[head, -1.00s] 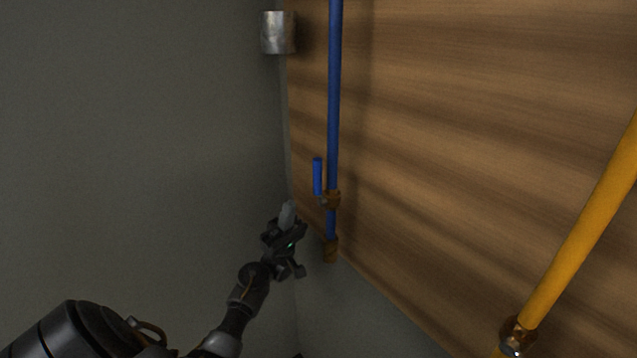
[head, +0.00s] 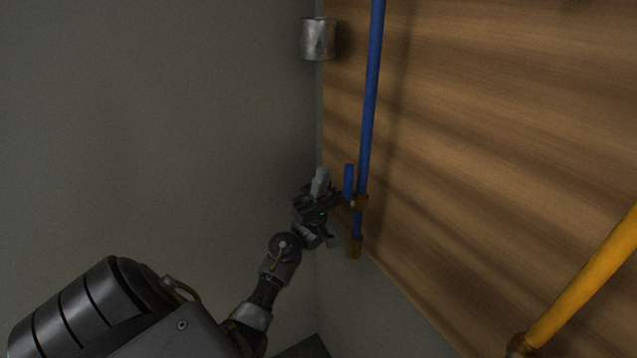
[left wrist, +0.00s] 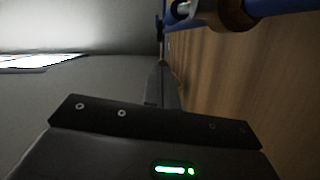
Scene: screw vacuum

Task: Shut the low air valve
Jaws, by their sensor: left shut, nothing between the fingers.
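The low air valve is on the vertical blue pipe (head: 370,110). Its blue handle (head: 349,181) points up, alongside the pipe, above a brass body (head: 360,202). My left gripper (head: 321,177) is shut and empty, just left of the handle, its fingertips pointing up; a small gap seems to separate them. In the left wrist view, the shut fingers (left wrist: 162,85) point along the wooden panel. The brass valve body (left wrist: 232,14) and blue pipe (left wrist: 280,6) lie at the upper right there. The right gripper is not in view.
A wooden panel (head: 500,130) stands behind the pipe. A grey wall (head: 150,120) is on the left, with a metal cylinder (head: 318,40) near the corner. A yellow pipe (head: 585,285) slants at the lower right. The space left of my gripper is clear.

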